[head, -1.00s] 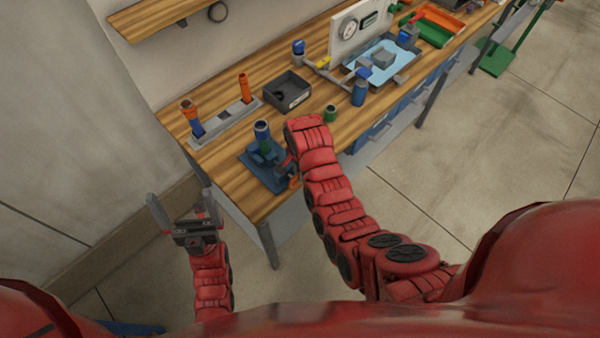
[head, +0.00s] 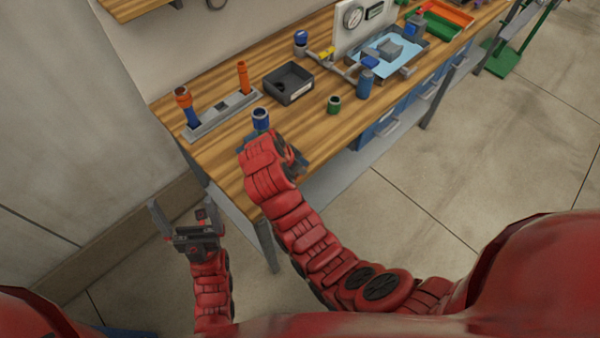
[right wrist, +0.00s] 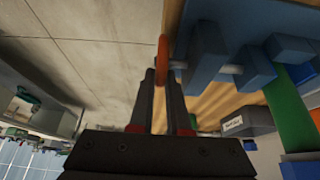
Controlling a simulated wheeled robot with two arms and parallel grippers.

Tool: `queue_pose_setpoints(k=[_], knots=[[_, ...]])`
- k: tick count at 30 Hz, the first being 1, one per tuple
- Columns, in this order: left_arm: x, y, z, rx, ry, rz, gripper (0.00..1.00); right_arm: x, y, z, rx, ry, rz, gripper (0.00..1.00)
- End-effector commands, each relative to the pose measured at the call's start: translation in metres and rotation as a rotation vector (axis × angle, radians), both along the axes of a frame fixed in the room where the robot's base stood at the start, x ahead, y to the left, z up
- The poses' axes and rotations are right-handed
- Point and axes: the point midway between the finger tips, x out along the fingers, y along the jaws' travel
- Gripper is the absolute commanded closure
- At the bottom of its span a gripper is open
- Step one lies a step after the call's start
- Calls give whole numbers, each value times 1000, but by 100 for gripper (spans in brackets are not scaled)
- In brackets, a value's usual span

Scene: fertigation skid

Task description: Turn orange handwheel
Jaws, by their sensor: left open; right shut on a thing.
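The orange handwheel (right wrist: 162,50) shows edge-on in the right wrist view, beside a blue bracket (right wrist: 210,60) with a grey shaft (right wrist: 236,69). My right gripper (right wrist: 163,77) is shut on the wheel's rim, which lies at its fingertips. In the head view my right wrist covers most of the blue stand and the gripper itself; a blue cylinder (head: 261,120) shows above the wrist. My left gripper (head: 183,205) is open and empty, off the left front corner of the bench.
The wooden bench (head: 225,165) carries a grey rack (head: 222,117) with orange-topped pieces, a black bin (head: 289,84), a small green cylinder (head: 334,104) and a blue bottle (head: 365,84). Open floor (head: 450,190) lies to the right.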

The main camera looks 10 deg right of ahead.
Motion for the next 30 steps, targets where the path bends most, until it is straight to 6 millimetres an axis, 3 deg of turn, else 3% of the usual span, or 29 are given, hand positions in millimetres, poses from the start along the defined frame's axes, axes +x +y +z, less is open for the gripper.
queue_pose_setpoints(k=[1, 7, 24, 25, 30], knots=[[0, 0, -10, 0, 0, 0, 0, -2, 2, -6, -21, -12, 4, 100], [0, 0, -19, 0, 0, 0, 0, -3, 4, -3, -86, -59, 4, 100], [0, 0, -22, 0, 0, 0, 0, -3, 3, 0, -118, -80, 2, 100], [0, 0, -22, 0, 0, 0, 0, -3, 3, 0, -118, -80, 2, 83], [0, 0, -22, 0, 0, 0, 0, -3, 3, 0, -119, -81, 1, 55]])
